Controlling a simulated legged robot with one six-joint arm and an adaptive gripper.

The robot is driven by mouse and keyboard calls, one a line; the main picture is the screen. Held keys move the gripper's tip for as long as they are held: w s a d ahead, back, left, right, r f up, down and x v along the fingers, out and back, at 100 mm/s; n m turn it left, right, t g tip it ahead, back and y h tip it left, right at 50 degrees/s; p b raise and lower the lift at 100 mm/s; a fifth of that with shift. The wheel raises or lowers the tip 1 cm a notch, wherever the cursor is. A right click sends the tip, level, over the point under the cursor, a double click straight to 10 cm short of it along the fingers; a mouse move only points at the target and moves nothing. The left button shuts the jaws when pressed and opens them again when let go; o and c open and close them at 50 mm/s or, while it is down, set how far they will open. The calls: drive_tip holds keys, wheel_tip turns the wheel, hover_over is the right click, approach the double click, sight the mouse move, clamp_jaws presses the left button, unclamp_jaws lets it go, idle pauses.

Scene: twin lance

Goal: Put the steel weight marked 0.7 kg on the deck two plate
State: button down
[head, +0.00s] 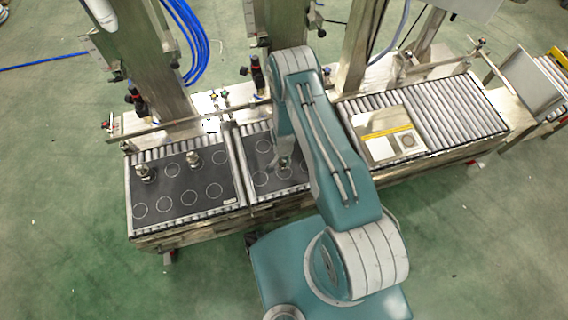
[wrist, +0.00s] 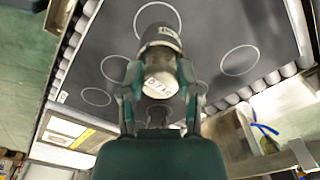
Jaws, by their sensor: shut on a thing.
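A steel weight (wrist: 158,38) with a small label on its side and a marked pale top is in the wrist view; its print looks like 0.7 but is blurred. My gripper (wrist: 160,85) is shut on its upper part, one finger on each side. In the head view my gripper (head: 283,166) is over the middle dark plate (head: 262,146), which has white circles; my arm hides much of that plate. The plate also shows in the wrist view (wrist: 205,35). I cannot tell whether the weight touches it. Which plate is deck two is not readable.
The left dark plate (head: 180,208) carries two steel weights (head: 146,173) (head: 193,158) at its back; its front circles are empty. A pale tray (head: 378,148) with a yellow strip lies on the rollers (head: 455,115) at right. Steel posts (head: 160,75) and a rail stand behind.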

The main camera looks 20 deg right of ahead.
sight(284, 164)
drive_tip(key=shift+d+f, duration=0.15)
drive_tip(key=shift+f, duration=1.5)
drive_tip(key=shift+c, duration=1.6)
unclamp_jaws()
